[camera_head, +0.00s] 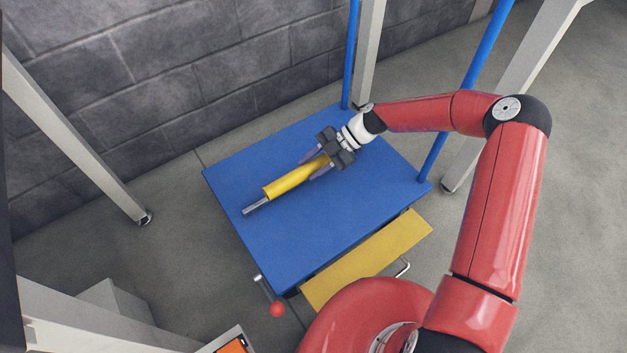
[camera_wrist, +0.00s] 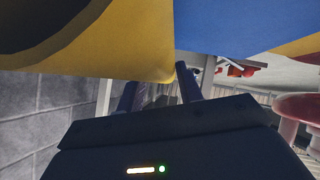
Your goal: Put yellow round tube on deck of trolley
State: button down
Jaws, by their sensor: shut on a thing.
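The yellow round tube (camera_head: 290,181) is in my gripper (camera_head: 312,167), whose two fingers close on its near-arm end. The tube points down-left over the blue trolley deck (camera_head: 325,225). I cannot tell whether it touches the deck or hangs just above it. In the wrist view the tube (camera_wrist: 130,45) fills the upper left, with its dark round opening at the corner. The fingers (camera_wrist: 158,90) show below it, and the blue deck (camera_wrist: 240,25) is at upper right.
A short grey bar (camera_head: 255,206) shows at the tube's far end; I cannot tell if it is separate. Blue posts (camera_head: 467,90) rise from the deck's far side. A yellow step (camera_head: 368,260) and red knob (camera_head: 277,309) are at the front. The deck's front is clear.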

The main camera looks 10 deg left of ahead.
notch_tip(320, 180, down, 7)
jog(key=shift+f, duration=0.1)
jog(key=c, duration=0.9)
grip_release()
